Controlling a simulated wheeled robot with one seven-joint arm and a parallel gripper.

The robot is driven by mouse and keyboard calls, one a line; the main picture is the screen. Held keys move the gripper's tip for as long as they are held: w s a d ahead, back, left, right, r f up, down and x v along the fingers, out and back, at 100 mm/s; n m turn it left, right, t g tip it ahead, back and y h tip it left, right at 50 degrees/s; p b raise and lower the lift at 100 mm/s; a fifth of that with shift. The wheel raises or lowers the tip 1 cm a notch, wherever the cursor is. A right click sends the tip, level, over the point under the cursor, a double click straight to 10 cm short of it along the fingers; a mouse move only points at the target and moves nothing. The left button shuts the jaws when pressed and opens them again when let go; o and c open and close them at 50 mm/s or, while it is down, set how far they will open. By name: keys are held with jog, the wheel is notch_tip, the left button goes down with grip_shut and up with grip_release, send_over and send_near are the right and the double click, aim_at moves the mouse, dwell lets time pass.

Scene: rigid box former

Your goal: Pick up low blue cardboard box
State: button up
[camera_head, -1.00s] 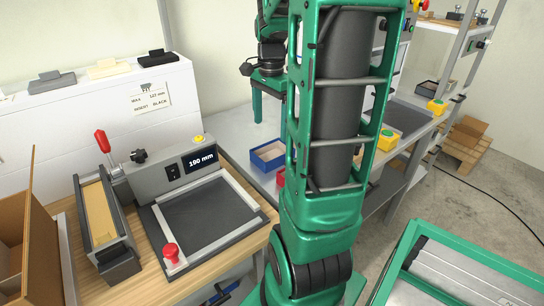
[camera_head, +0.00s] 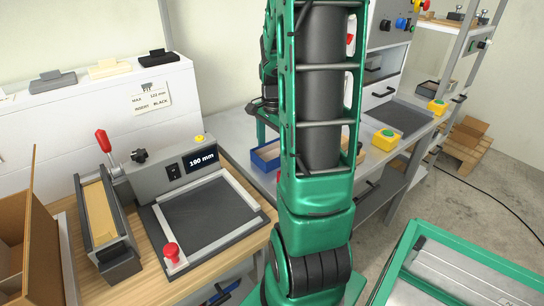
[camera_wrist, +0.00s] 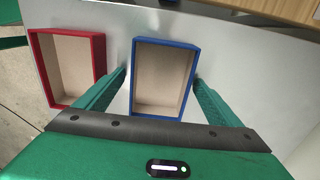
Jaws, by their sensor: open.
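The low blue cardboard box (camera_wrist: 163,84) is open-topped, with a beige inside that looks empty. In the wrist view it lies on a grey tabletop between the two green fingers of my gripper (camera_wrist: 160,75). The fingers are open, one beside its left wall and one beside its right wall, and neither clearly touches it. In the head view the box (camera_head: 265,158) shows only partly, behind my arm. My gripper is mostly hidden there.
A red box (camera_wrist: 72,66) of similar kind sits just left of the blue one, close to my left finger. A wooden bench with a 190 mm machine (camera_head: 200,160) stands at the left. A yellow button box (camera_head: 386,140) is on the grey table to the right.

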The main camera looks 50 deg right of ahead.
jog(key=c, duration=1.2)
jog(key=shift+o, duration=0.2)
